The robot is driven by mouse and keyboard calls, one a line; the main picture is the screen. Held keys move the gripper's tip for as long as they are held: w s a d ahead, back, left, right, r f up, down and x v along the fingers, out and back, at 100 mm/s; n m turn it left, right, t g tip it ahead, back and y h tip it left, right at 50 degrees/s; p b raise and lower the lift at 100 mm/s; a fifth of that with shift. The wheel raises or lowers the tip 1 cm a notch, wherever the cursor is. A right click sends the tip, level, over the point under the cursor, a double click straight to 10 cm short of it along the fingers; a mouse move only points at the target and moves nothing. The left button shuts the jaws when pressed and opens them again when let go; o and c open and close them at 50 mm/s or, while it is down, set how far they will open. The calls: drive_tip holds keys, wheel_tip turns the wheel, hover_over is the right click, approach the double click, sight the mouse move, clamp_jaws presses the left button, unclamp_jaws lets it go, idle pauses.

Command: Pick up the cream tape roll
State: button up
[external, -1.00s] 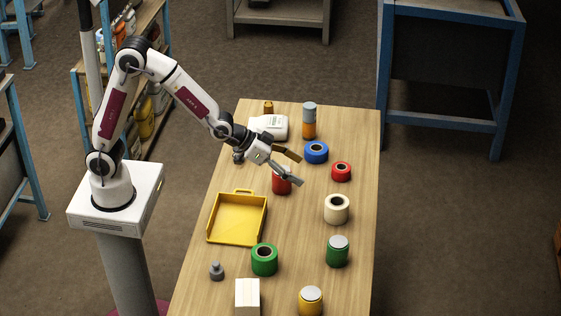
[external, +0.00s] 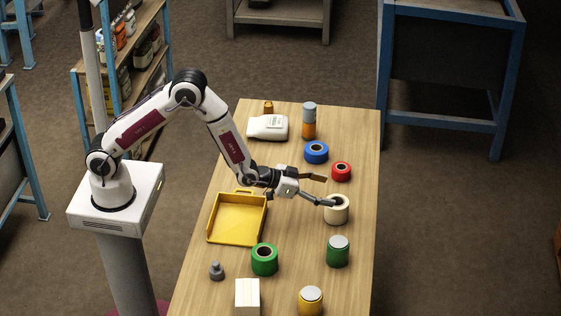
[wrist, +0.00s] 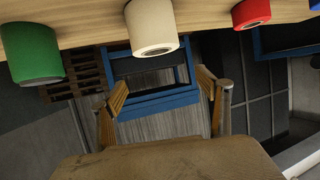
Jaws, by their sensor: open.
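The cream tape roll (external: 338,215) stands on the right half of the wooden table, its open core facing up. It also shows at the top of the wrist view (wrist: 150,28), where the scene appears upside down. My gripper (external: 324,190) is open and empty, reaching in from the left of the roll. In the external view one fingertip overlaps the roll's upper left edge; I cannot tell whether it touches. In the wrist view both fingers (wrist: 163,88) are spread apart, below the roll in the picture, with nothing between them.
On the wooden table (external: 300,245), a red tape roll (external: 341,172) and blue roll (external: 316,153) sit behind the cream roll. A green jar (external: 337,252) stands in front. A yellow tray (external: 237,220) lies left, with a green roll (external: 264,262) nearby.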

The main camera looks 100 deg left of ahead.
sight(337, 209)
drive_tip(key=shift+f, duration=0.25)
drive_tip(key=shift+f, duration=2.8)
drive_tip(key=shift+w+f, duration=0.1)
drive_tip(key=shift+f, duration=0.6)
drive_tip(key=shift+x, duration=2.4)
drive_tip(key=shift+r, duration=0.15)
drive_tip(key=shift+c, duration=0.4)
drive_tip(key=c, duration=1.2)
